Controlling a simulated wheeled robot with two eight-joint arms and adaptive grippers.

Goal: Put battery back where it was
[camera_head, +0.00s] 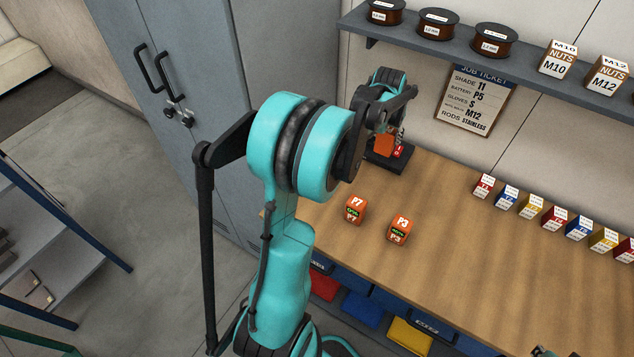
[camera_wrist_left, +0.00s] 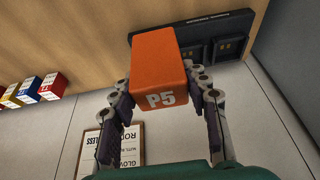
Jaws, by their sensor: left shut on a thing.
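My left gripper (camera_head: 392,132) is at the back left of the bench, over the dark charger (camera_head: 398,166). It is shut on the orange battery P5 (camera_wrist_left: 160,68), whose label faces the left wrist view; the battery also shows in the head view (camera_head: 383,145), partly behind my arm. In the left wrist view the fingers lie on both sides of it. The charger (camera_wrist_left: 226,30) shows behind and beside it, with dark bays in view. I cannot tell whether the battery touches the charger. Something small at the bottom right edge may be my right gripper (camera_head: 541,352).
Two orange batteries, P7 (camera_head: 356,209) and P3 (camera_head: 399,229), stand on the wooden bench (camera_head: 470,265). A row of small coloured boxes (camera_head: 531,207) lines the back. A job ticket (camera_head: 476,100) on the wall reads battery P5. A shelf (camera_head: 430,55) hangs above.

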